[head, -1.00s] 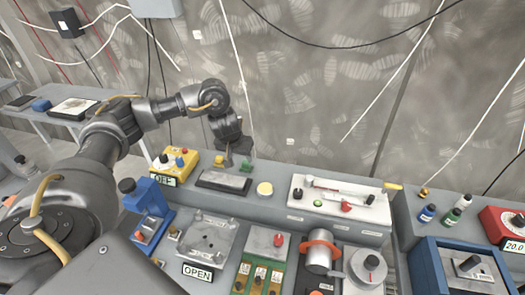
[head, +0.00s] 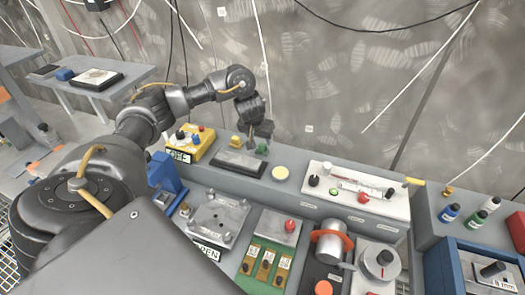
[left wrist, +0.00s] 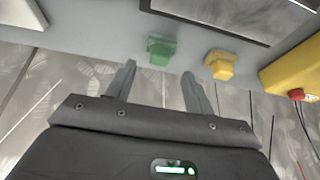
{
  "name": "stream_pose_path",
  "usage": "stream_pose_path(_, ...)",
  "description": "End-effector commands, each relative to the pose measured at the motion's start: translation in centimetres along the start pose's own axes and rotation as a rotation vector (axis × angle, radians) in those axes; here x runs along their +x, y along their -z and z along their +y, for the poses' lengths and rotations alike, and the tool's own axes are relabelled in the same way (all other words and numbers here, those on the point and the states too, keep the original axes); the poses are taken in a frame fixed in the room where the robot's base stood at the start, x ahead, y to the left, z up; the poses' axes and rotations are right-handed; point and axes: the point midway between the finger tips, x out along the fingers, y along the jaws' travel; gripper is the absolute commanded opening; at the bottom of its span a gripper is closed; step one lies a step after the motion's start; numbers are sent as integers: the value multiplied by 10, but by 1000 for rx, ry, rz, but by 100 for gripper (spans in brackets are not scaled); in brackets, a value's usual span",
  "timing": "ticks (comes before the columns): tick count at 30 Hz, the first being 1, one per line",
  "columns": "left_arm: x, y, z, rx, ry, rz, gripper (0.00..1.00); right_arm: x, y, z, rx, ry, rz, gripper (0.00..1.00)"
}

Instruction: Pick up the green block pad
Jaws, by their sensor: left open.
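The green block pad (head: 262,149) sits on the grey back ledge of the bench, right of a similar yellow block (head: 235,141). In the left wrist view the green block pad (left wrist: 161,50) lies just beyond the fingertips, roughly centred between them. The yellow block (left wrist: 220,64) is to its right, beyond the right finger. My left gripper (head: 262,132) is right at the green pad, on its wall side. In the left wrist view its fingers (left wrist: 159,70) are spread with nothing between them. My right gripper is not in view.
A dark flat plate (head: 240,162) lies in front of the blocks. A yellow control box (head: 190,143) stands to the left. The wall is close behind.

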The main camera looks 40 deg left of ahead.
Motion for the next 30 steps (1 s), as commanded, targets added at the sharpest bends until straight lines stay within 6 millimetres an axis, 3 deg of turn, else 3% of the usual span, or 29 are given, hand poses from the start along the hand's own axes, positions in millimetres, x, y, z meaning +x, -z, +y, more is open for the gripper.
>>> stream_pose_path(2,15,-3,1,-2,-1,-5,53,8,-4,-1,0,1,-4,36)
stream_pose_path(9,43,1,0,-1,1,-4,53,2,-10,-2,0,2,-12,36)
stream_pose_path(18,49,2,1,1,0,-1,53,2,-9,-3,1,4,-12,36)
stream_pose_path(30,48,2,1,1,0,-1,5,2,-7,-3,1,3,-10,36)
